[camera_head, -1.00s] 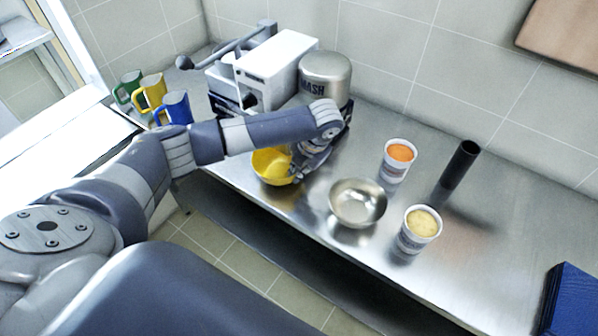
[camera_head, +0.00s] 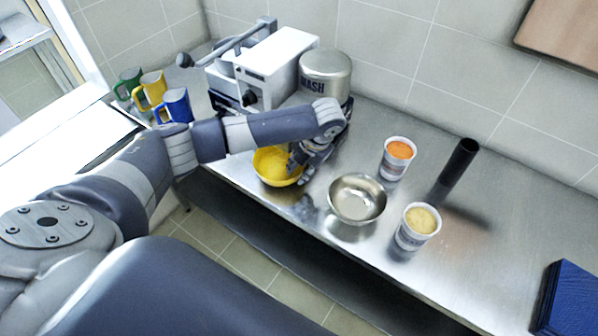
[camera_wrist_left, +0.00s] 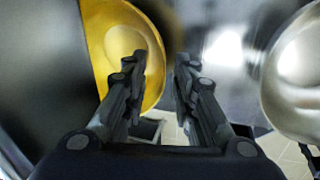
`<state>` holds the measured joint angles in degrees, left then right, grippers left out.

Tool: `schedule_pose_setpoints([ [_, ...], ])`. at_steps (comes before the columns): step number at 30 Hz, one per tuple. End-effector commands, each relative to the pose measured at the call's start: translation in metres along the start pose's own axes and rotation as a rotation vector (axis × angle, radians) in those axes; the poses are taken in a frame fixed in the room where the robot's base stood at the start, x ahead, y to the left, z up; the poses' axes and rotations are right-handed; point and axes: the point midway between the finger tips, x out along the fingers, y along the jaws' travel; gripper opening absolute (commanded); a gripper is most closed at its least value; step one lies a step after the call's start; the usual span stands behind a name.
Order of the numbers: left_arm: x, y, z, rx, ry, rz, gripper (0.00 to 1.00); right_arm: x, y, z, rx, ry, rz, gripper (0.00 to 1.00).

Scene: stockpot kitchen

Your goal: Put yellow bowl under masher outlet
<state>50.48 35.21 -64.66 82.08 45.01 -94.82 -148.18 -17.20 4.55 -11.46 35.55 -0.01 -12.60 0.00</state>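The yellow bowl (camera_head: 268,167) sits upright on the steel counter, in front of the white machine and the canister. My left gripper (camera_head: 296,170) is at its right rim. In the left wrist view, one finger is over the inside of the yellow bowl (camera_wrist_left: 112,42) and the other is outside it. A gap shows between the fingertips (camera_wrist_left: 160,62), with the rim between them, so the gripper looks open. The white machine (camera_head: 275,68) with a grey lever stands behind; my arm hides part of its front, and I cannot make out its outlet. My right gripper is not in view.
A steel bowl (camera_head: 357,199) is close to the right of my left gripper. Two tubs (camera_head: 397,160) (camera_head: 417,229) and a dark upright cylinder (camera_head: 458,165) stand further right. A canister marked MASH (camera_head: 325,74) is behind my arm. Several mugs (camera_head: 174,107) stand at left.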

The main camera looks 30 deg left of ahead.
Motion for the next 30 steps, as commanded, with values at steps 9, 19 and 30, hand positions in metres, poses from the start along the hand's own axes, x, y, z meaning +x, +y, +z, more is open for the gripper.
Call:
schedule_pose_setpoints([
  [9, -0.067, 0.000, 0.001, -0.001, -0.005, 0.000, 0.26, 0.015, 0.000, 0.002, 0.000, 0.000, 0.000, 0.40],
  [19, -0.101, 0.000, 0.000, -0.001, -0.001, 0.000, 0.26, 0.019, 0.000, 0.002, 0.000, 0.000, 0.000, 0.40],
  [30, -0.101, 0.000, 0.000, -0.001, 0.000, 0.000, 0.26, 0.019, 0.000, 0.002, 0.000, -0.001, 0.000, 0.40],
])
